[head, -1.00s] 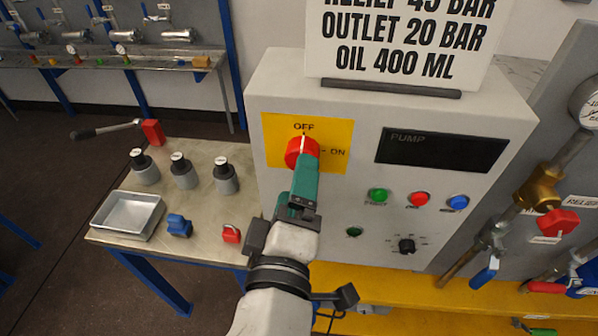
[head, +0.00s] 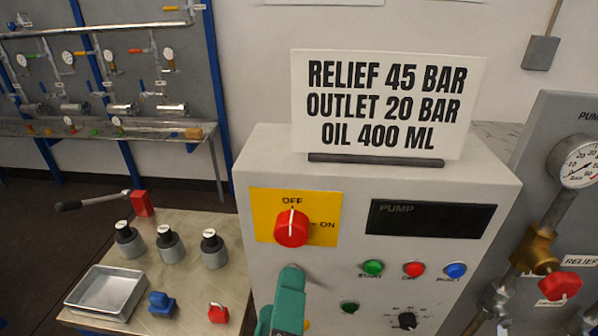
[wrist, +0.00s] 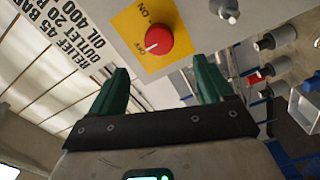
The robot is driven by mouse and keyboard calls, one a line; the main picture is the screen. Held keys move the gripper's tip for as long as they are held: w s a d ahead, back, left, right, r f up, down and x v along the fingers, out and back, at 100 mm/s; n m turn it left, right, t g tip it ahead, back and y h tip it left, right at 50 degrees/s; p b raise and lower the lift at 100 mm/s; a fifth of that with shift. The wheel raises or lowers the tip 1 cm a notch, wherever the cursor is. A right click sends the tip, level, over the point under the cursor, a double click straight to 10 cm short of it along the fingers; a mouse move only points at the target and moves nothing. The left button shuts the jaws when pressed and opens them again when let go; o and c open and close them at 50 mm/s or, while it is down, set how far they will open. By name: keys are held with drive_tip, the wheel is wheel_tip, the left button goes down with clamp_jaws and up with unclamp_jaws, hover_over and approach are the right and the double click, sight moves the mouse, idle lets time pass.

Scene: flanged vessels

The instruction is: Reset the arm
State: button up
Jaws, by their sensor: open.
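My gripper (head: 288,300) shows in the head view as green fingers in front of the pump panel, just below the red rotary switch (head: 292,228). In the wrist view my gripper (wrist: 162,85) is open, its two green fingers apart with nothing between them. The red switch (wrist: 158,40) lies beyond the fingertips, apart from them. In the head view its white mark points up to OFF on the yellow plate (head: 325,234). The rest of my arm is below the head view's lower edge.
The grey pump cabinet (head: 340,275) stands close ahead, with a sign (head: 385,105) on top. A side table holds several grey bottles (head: 168,245), a metal tray (head: 105,292), a blue item (head: 161,303) and a red padlock (head: 218,312). Pipes and a gauge (head: 576,162) are at right.

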drive_tip(key=w+d+f+m+g+h, duration=0.25)
drive_tip(key=d+f+m+g, duration=0.5)
drive_tip(key=d+f, duration=1.1)
drive_tip(key=s+d+f+m+g+y, duration=0.1)
drive_tip(key=s+d+f+m+g, duration=0.2)
drive_tip(key=s+d+f, duration=0.3)
drive_tip(key=s+d+f+m+g+y, duration=0.2)
drive_tip(key=s+d+f+m+g, duration=0.2)
drive_tip(key=s+f, duration=0.5)
drive_tip(key=s+d+g, duration=0.2)
drive_tip(key=s, duration=0.1)
drive_tip(key=shift+s+d, duration=0.25)
drive_tip(key=shift+d, duration=0.1)
drive_tip(key=shift+g, duration=0.25)
drive_tip(key=shift+c, duration=0.4)
